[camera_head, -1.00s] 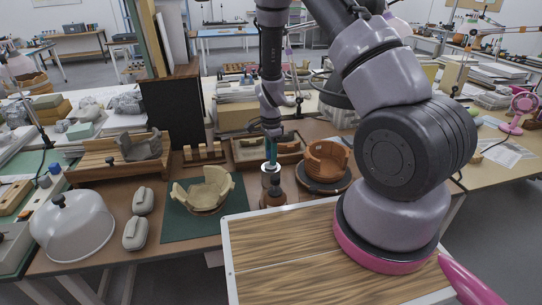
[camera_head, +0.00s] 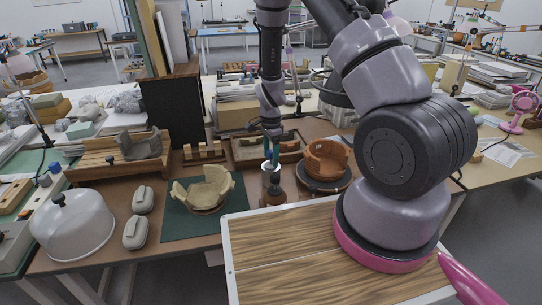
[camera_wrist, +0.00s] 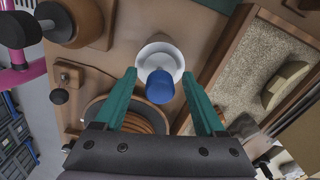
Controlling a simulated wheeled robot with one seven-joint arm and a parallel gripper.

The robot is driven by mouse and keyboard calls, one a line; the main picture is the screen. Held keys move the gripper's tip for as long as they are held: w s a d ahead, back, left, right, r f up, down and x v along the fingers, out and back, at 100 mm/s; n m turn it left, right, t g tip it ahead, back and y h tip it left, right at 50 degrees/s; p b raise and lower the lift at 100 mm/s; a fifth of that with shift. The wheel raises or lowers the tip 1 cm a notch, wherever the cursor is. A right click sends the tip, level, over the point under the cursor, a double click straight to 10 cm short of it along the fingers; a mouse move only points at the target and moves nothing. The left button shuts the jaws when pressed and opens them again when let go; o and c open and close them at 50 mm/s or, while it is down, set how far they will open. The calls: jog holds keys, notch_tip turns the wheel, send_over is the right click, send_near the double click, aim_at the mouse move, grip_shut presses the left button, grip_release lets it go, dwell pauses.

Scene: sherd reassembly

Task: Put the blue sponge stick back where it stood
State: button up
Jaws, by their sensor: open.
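The blue sponge stick (camera_wrist: 160,87) shows in the wrist view as a round blue end in front of a white ring-shaped holder (camera_wrist: 160,55). It appears to stand in that holder, but its lower part is hidden. My gripper (camera_wrist: 159,74) is open, with one teal finger on each side of the blue end and visible gaps beside it. In the head view my gripper (camera_head: 270,155) points down at the white holder rim (camera_head: 270,167), between the green mat and the terracotta pot. The blue end is hard to make out there.
A terracotta pot (camera_head: 326,158) stands close on the right. A wooden tray (camera_head: 246,158) lies behind. A cream broken bowl (camera_head: 203,188) sits on a green mat (camera_head: 180,222) to the left. A dark round-topped object (camera_head: 274,191) stands just in front of the holder.

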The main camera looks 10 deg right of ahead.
jog(key=shift+r, duration=0.1)
notch_tip(320, 180, up, 11)
jog(key=shift+f, duration=0.2)
jog(key=shift+r, duration=0.1)
jog(key=s+d+r+n+t+y, duration=0.1)
jog(key=s+r+n+t, duration=0.15)
jog(key=r, duration=0.85)
jog(key=s+d+r+n+t+y, duration=0.1)
jog(key=s+r+n, duration=0.15)
jog(key=r, duration=0.85)
jog(key=s+d+r+n+t, duration=0.2)
jog(key=s+r+n, duration=0.1)
jog(key=s+r, duration=0.3)
jog(key=s+d+r+n+t, duration=0.1)
jog(key=s+r+n, duration=0.2)
jog(key=s+r, duration=0.3)
jog(key=s, duration=0.5)
jog(key=shift+s+d+r+t, duration=0.2)
jog(key=shift+d+r+t, duration=0.15)
jog(key=shift+d+r, duration=0.05)
